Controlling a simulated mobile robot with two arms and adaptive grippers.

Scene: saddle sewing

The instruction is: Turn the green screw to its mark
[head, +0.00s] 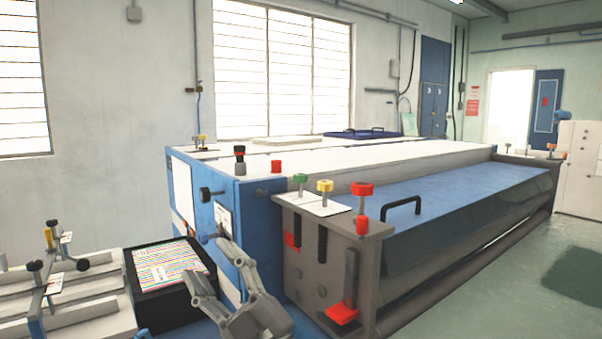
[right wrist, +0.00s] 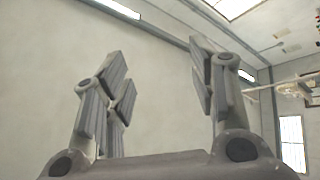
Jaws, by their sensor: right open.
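The green screw (head: 300,183) stands upright on a white marked plate on top of the grey end block of the blue machine, in the head view. A yellow screw (head: 325,190) and a larger red screw (head: 362,194) stand to its right. The marks on the plate are too small to read. My right gripper (head: 207,262) is open and empty, low and to the left of the green screw, in front of the machine's blue side. In the right wrist view its open fingers (right wrist: 160,85) face bare wall and ceiling. My left gripper is not in view.
The grey end block (head: 300,262) carries red-marked levers, and a black handle (head: 401,206) stands on the blue cover behind it. A black tray (head: 200,289) with a striped sheet lies at lower left. Black knobs (head: 211,193) jut from the machine's side. Floor is clear at right.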

